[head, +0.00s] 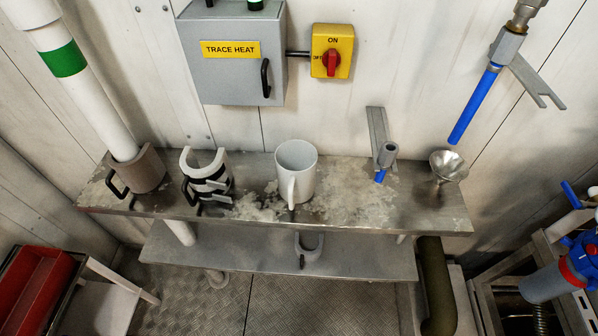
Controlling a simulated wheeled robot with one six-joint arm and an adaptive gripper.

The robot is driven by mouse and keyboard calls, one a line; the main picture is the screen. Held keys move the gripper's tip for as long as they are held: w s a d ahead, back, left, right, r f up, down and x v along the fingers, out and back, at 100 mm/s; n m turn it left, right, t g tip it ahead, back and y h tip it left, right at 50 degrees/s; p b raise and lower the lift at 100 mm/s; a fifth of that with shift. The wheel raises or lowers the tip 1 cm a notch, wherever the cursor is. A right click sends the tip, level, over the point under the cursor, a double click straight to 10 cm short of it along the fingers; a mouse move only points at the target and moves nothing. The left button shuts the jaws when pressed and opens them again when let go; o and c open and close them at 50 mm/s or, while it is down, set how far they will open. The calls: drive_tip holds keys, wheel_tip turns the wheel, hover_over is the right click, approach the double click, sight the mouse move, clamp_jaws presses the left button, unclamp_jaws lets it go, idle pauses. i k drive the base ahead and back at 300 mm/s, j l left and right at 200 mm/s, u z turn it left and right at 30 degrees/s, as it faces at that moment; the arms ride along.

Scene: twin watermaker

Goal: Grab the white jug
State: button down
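My gripper is not in the head view.
A blue-tipped fitting (385,160) and a metal funnel (447,168) are right. A lower shelf (250,252) runs below.

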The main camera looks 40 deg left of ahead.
sight(297, 161)
drive_tip(key=l+u, duration=0.15)
drive_tip(key=u, duration=1.45)
drive_tip(key=k+j, duration=0.05)
drive_tip(key=j, duration=0.05)
